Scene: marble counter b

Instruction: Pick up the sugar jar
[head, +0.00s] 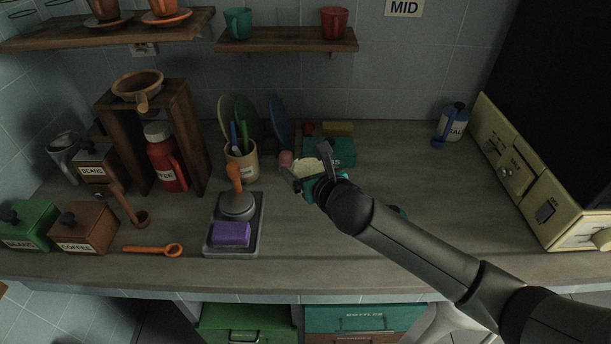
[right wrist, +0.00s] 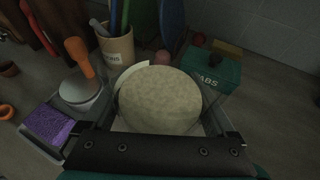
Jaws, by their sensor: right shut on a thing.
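My right gripper (head: 314,168) reaches over the middle of the counter and is shut on a round jar with a pale, speckled top (right wrist: 160,98). The jar's top also shows between the fingers in the head view (head: 308,166). It appears to be the sugar jar, but I can read no label on it. My gripper and wrist hide its sides and base, so I cannot tell whether it touches the counter. My left gripper is not in view.
A teal box (head: 329,150) stands just behind the held jar, and a utensil crock (head: 241,163) stands to its left. A grey tray (head: 254,241) holds a tamper and a purple sponge.

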